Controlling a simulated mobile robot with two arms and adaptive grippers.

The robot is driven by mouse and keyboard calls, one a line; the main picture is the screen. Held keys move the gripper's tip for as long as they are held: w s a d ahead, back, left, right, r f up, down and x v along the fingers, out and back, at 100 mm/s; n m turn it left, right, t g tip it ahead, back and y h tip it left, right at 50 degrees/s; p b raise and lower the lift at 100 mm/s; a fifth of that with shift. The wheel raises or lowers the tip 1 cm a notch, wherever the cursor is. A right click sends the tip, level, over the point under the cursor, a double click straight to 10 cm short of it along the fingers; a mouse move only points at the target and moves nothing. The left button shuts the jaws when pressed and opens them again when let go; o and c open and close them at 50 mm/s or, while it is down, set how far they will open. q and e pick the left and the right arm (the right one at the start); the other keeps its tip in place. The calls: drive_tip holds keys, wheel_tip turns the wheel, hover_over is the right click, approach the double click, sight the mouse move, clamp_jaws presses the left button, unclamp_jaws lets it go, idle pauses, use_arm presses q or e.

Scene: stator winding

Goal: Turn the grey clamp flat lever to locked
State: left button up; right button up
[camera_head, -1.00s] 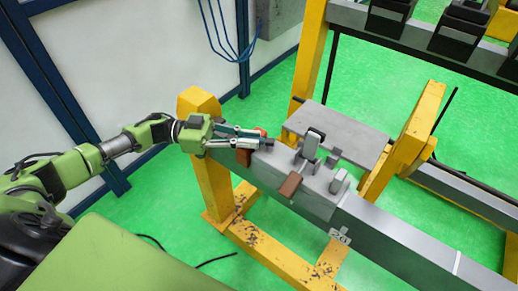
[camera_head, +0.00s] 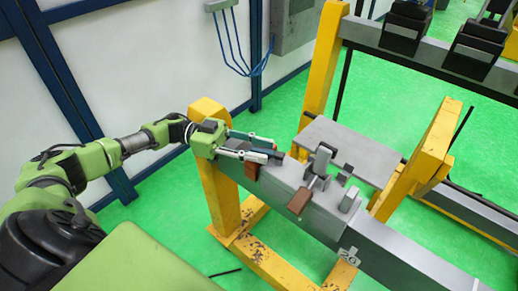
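A grey clamp (camera_head: 321,160) with an upright, dark-edged grey piece stands on the grey beam (camera_head: 382,247). A brown block (camera_head: 300,202) sits on the beam's front edge below it; whether it belongs to the clamp's lever is unclear. My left gripper (camera_head: 277,151) lies over the beam's left end, pointing right, its fingertips a short way left of the clamp and apart from it. A second brown block (camera_head: 251,171) shows just below its fingers. My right gripper is out of view.
A grey plate (camera_head: 345,146) lies behind the clamp. A small grey block (camera_head: 350,199) stands to its right on the beam. Yellow posts (camera_head: 222,195) carry the beam's left end, and another yellow frame (camera_head: 425,150) rises at the right.

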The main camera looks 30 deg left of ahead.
sight(259, 149)
use_arm(q)
wheel_tip(259, 149, up, 10)
idle(0.7)
